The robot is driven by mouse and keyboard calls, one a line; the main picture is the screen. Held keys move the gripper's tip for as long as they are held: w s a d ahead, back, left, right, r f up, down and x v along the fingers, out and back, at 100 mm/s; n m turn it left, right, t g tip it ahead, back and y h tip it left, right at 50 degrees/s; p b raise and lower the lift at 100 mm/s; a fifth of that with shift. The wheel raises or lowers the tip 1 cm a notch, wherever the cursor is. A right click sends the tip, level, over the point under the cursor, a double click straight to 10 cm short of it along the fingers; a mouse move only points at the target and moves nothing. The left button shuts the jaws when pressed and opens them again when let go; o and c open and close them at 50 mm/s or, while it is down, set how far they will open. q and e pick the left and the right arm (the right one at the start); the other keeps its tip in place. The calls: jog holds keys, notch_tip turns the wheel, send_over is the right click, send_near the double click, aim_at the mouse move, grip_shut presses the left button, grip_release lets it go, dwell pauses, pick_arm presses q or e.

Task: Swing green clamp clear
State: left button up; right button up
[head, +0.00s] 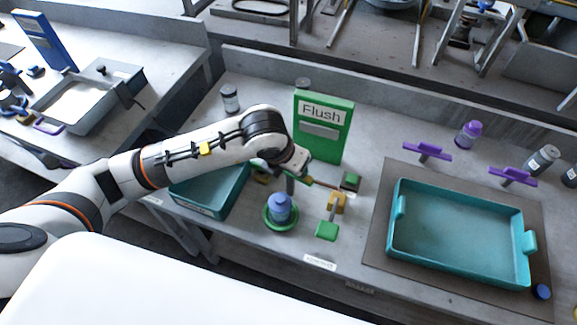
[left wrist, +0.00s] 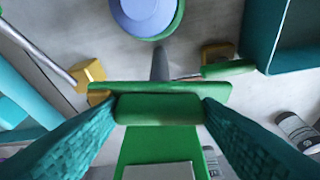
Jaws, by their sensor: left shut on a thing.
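My left gripper (head: 303,177) is beside the green Flush panel (head: 336,150), behind the blue-topped bottle (head: 280,207) on its green round base (head: 281,226). In the left wrist view its teal fingers (left wrist: 160,107) are closed on a green block, the clamp handle (left wrist: 158,109). How the handle joins the clamp is hidden. Another green-padded clamp (head: 327,231) with a yellow base (head: 337,203) stands to the right of the bottle. A green bar with a yellow base (left wrist: 228,68) also shows in the left wrist view. My right gripper is out of view.
A large teal tray (head: 458,268) lies on a dark mat at the right, with purple-handled clamps (head: 428,151) behind it. A teal bin (head: 195,204) stands left of the bottle, partly under my left arm. Small bottles (head: 230,98) stand along the back.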

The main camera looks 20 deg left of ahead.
pick_arm(q)
jog(key=shift+n+y+b, duration=0.4)
jog(key=shift+n+b, duration=0.15)
jog(key=shift+n, duration=0.45)
jog(key=o, duration=1)
jog(key=v, duration=1.2)
jog(key=shift+d+p, duration=0.15)
jog(key=shift+p, duration=0.2)
jog(key=shift+s+f, duration=0.1)
jog(key=shift+s, duration=0.05)
